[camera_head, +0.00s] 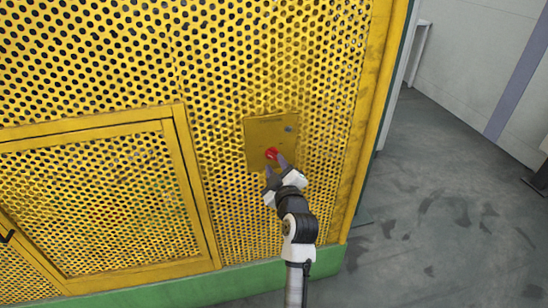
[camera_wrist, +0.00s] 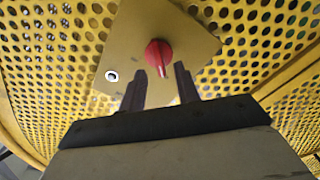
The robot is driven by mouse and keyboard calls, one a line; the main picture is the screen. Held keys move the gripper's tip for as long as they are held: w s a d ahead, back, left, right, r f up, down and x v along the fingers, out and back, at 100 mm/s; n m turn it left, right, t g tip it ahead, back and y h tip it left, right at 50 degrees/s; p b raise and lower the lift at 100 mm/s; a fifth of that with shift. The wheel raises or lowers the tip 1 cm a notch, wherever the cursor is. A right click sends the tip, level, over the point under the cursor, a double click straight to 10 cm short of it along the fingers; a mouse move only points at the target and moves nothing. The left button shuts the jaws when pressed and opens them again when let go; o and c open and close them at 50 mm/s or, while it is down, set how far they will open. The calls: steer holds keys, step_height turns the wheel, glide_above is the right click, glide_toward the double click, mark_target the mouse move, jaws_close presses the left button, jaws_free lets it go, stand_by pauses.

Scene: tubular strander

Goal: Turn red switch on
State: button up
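The red switch (camera_head: 271,153) is a rotary knob on a yellow plate (camera_head: 262,130) fixed to the perforated yellow panel. In the wrist view the red switch (camera_wrist: 158,53) shows just beyond my fingertips, with the yellow plate (camera_wrist: 130,45) around it. My gripper (camera_head: 276,164) is at the lower edge of the knob in the head view. In the wrist view my gripper (camera_wrist: 165,71) has its two dark fingers apart, with a gap between them. The left fingertip is very near or at the knob; I cannot tell if it touches. Nothing is held between the fingers.
A small round fitting (camera_wrist: 112,76) sits on the plate beside the knob. A framed perforated door (camera_head: 100,205) is to the left. A green base rail (camera_head: 200,289) runs along the bottom. Grey floor (camera_head: 440,220) is open to the right.

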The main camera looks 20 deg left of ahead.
mark_target(273, 156)
steer(key=shift+x, duration=1.3)
jaws_close()
